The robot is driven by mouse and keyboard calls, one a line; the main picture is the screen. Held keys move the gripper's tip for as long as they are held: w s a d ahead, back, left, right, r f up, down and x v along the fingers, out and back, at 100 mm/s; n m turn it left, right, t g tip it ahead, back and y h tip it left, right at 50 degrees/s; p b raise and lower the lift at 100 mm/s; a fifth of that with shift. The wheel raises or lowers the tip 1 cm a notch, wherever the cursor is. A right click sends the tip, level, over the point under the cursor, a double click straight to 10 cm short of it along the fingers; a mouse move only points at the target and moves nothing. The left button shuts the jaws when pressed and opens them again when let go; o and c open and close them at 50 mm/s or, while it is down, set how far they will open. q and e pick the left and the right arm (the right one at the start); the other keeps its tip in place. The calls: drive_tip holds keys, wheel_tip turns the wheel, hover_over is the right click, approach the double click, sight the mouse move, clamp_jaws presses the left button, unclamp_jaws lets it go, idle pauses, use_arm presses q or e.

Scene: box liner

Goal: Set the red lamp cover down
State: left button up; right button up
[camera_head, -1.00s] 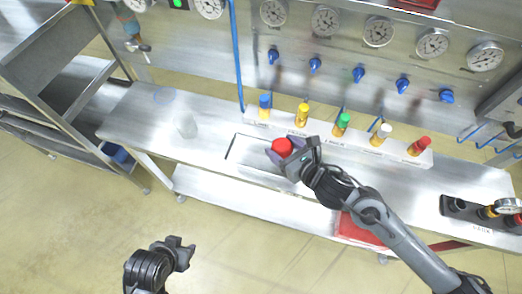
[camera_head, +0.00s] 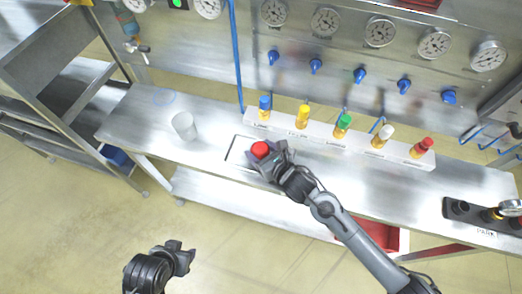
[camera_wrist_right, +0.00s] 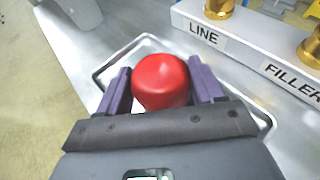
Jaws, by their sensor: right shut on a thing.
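The red lamp cover (camera_head: 260,149) is a rounded red cap over the recessed tray in the bench. My right gripper (camera_head: 265,157) is shut on it. In the right wrist view the red lamp cover (camera_wrist_right: 161,82) sits between the two purple fingers of my right gripper (camera_wrist_right: 163,92). The shallow rectangular tray (camera_wrist_right: 112,63) lies below it; whether the cover touches the tray I cannot tell. My left gripper (camera_head: 184,256) hangs empty over the floor at the lower left, away from the bench. Its fingers are too small to read.
A white rack (camera_head: 314,141) with several coloured capped fittings stands behind the tray, labelled LINE and FILLER in the right wrist view. A translucent cup (camera_head: 184,126) stands left of the tray. Blue valves and gauges line the back panel.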

drive_tip(key=shift+w+f, duration=0.1)
drive_tip(key=shift+f, duration=0.05)
drive_tip(key=o, duration=0.6)
drive_tip(key=shift+f, duration=0.1)
drive_tip(key=o, duration=0.4)
drive_tip(key=shift+r, duration=0.2)
